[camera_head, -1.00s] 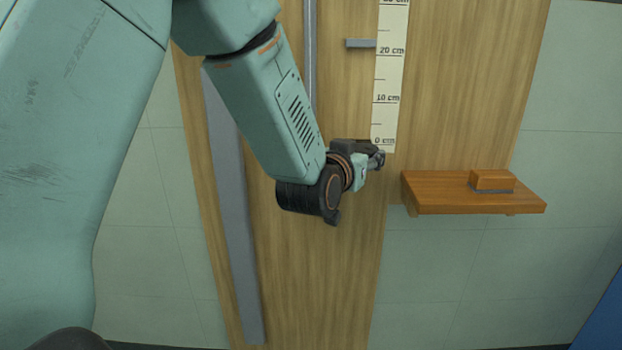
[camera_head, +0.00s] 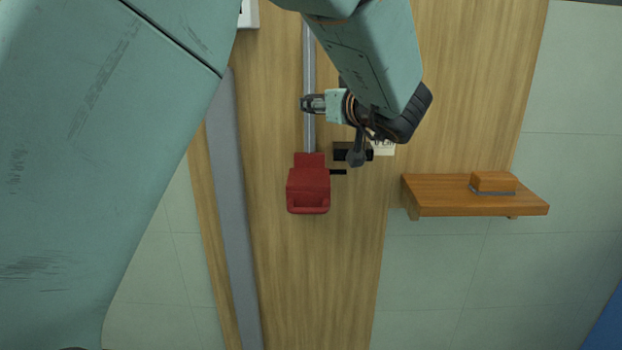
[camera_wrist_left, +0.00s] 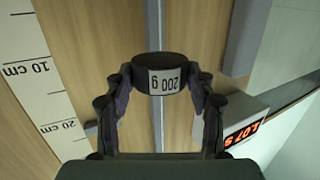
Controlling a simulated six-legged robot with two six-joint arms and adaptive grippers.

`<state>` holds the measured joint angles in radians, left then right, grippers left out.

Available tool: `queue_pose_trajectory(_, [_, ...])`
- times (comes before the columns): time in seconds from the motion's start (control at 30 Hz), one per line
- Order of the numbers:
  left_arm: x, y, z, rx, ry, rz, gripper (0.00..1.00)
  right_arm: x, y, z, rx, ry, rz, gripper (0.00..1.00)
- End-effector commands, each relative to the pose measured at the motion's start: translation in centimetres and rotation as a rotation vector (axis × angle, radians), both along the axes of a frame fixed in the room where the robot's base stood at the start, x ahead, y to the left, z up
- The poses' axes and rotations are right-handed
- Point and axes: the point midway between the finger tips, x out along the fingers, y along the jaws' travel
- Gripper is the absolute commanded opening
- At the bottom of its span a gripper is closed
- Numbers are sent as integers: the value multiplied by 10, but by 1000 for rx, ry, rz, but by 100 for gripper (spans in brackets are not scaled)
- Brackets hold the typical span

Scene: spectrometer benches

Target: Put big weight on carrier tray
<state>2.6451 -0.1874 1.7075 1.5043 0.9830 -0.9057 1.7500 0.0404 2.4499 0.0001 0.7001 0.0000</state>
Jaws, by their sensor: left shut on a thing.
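In the wrist view the big weight (camera_wrist_left: 160,72), a black cylinder with a white "200 g" label, is between the two fingers of my left gripper (camera_wrist_left: 158,90). The fingers are shut on its sides. My right gripper is not in view.
A wooden shelf (camera_head: 430,198) with an orange-brown block (camera_head: 492,181) is at right. A red-digit display box (camera_wrist_left: 243,122) and the scale (camera_wrist_left: 40,75) show in the wrist view.

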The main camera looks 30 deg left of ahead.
Motion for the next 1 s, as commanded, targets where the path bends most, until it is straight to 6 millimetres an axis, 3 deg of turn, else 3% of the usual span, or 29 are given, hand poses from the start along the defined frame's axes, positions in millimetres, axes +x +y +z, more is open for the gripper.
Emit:
queue_pose_trajectory(0.23, [-18,8,-33,2,2,148,16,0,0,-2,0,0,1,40])
queue_pose_trajectory(0.5, [-18,8,-74,1,1,146,16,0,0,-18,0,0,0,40])
queue_pose_trajectory(1.0, [-18,8,-133,0,-1,145,16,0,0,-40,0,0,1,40])
